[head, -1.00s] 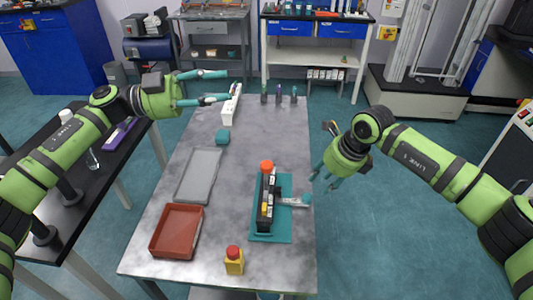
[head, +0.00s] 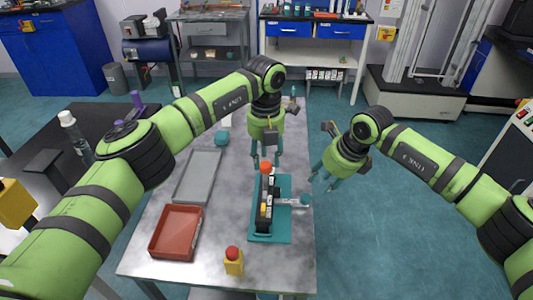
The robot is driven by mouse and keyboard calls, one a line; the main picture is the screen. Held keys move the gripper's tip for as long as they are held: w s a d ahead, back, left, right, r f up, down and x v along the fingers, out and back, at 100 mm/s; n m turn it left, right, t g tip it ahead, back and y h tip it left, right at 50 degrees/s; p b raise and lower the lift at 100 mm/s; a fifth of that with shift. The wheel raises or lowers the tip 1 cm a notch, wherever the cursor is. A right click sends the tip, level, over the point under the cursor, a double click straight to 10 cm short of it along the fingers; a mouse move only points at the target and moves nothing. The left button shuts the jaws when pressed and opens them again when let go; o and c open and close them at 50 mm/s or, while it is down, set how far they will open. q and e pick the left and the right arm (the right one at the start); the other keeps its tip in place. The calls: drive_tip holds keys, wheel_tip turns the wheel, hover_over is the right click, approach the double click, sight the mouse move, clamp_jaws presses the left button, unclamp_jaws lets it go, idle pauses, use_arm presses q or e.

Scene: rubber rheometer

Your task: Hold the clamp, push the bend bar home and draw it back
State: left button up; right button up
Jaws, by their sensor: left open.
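The black bending fixture (head: 264,208) stands on a teal mat (head: 284,226) on the grey table. An orange-red ball knob (head: 266,167) tops its far end, seemingly the clamp's. A metal bar with a teal knob (head: 305,200) sticks out from its right side, seemingly the bend bar. My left gripper (head: 265,157) points down, open and empty, just above and behind the orange-red knob; contact cannot be made out. My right gripper (head: 323,184) hangs off the table's right edge, behind and right of the teal knob, with its fingers apart and empty.
My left arm crosses over the table's far left part.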

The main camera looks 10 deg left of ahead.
use_arm(q)
hover_over(266, 190)
drive_tip(key=f, duration=0.6)
drive_tip(key=shift+w+a+f, duration=0.1)
drive_tip(key=shift+w+f, duration=0.3)
clamp_jaws()
use_arm(e)
drive_tip(key=shift+f, duration=0.1)
clamp_jaws()
drive_tip(key=s+d+n+t, duration=0.1)
drive_tip(key=d+n, duration=0.3)
drive_tip(key=n, duration=0.8)
drive_tip(key=s+d+f+n+t+y, duration=0.1)
drive_tip(key=d+n, duration=0.4)
drive_tip(key=n, duration=0.6)
drive_tip(key=s+t, duration=0.1)
drive_tip(key=s, duration=0.1)
drive_tip(key=shift+s+f+n, duration=0.3)
drive_tip(key=shift+s+n, duration=0.05)
drive_tip(key=shift+n, duration=0.05)
